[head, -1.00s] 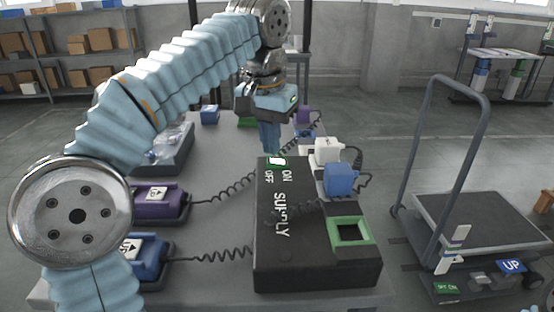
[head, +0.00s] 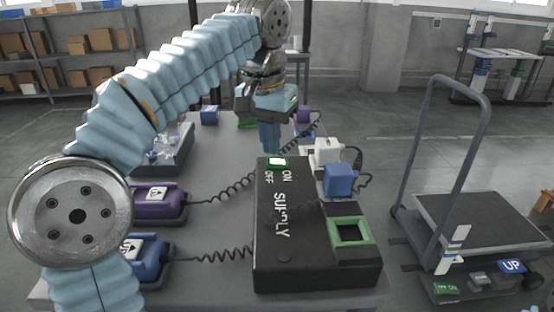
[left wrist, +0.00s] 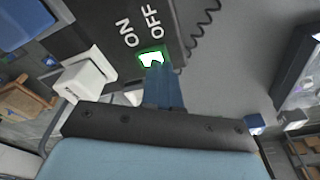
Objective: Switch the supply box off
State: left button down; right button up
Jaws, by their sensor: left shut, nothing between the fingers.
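The black supply box (head: 300,250) stands on the grey table and reads SUPPLY, ON and OFF. Its rocker switch (head: 278,161) sits at the far end of the top, lit white in a green frame. It also shows in the left wrist view (left wrist: 152,58). My left gripper (head: 269,146) points down at the box's far end, shut and empty. In the left wrist view its fingertips (left wrist: 160,72) are right at the switch's edge, on the OFF side; I cannot tell whether they touch it. My right gripper is not in view.
A white plug (head: 326,151) and a blue plug (head: 340,180) stick out of the box's right side. A green-framed socket (head: 349,232) is near its front. Purple (head: 158,202) and blue (head: 150,256) cabled units lie to the left. A trolley (head: 480,225) stands at right.

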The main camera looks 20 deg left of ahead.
aim_at(271, 160)
pick_arm(q)
jog(key=shift+f+b, duration=0.65)
jog(key=shift+f, duration=0.2)
dwell(0.7)
jog(key=shift+r, duration=0.1)
notch_tip(271, 160, up, 3)
jog(key=p, duration=0.3)
jog(key=shift+r, duration=1.95)
